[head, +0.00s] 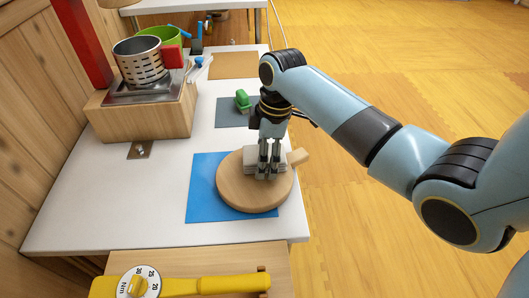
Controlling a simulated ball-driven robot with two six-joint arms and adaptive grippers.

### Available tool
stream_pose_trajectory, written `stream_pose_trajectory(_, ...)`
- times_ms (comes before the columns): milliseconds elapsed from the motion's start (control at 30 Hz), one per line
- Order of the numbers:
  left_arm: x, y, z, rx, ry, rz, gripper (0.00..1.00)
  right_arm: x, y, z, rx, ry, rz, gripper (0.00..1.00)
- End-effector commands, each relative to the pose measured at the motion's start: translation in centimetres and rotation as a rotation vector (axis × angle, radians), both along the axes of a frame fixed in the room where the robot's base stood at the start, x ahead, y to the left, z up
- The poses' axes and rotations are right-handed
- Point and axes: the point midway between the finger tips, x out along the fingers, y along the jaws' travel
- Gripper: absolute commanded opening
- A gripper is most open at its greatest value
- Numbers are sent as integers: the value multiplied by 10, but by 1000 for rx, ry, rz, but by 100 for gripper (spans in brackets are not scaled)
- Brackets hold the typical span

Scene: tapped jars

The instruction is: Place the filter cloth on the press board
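The press board (240,196) is a round wooden board with a short handle pointing right. It lies on a blue mat near the front right of the white table. My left gripper is not in view.
A green bowl (166,36) is behind. A green object (242,100) sits on a grey mat. A yellow tool with a dial (138,284) lies in front. The table's left front is clear.

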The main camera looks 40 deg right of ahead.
Motion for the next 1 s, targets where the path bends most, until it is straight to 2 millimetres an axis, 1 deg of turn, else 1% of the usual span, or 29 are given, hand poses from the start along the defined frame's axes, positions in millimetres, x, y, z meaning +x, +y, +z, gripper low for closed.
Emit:
stream_pose_trajectory(167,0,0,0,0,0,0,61,0,0,1,0,0,0,85)
stream_pose_trajectory(267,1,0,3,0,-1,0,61,0,-1,8,0,-2,0,85)
stream_pose_trajectory(367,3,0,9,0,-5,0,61,-1,-3,25,0,-4,1,85)
stream_pose_trajectory(600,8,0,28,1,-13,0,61,-4,-10,80,-1,-5,0,85)
stream_pose_trajectory(700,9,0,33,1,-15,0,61,-6,-13,99,-2,-5,0,85)
stream_pose_trajectory(833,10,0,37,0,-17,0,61,-7,-14,114,0,-2,0,85)
stream_pose_trajectory(1000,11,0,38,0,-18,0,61,-8,-16,121,-1,-1,0,85)
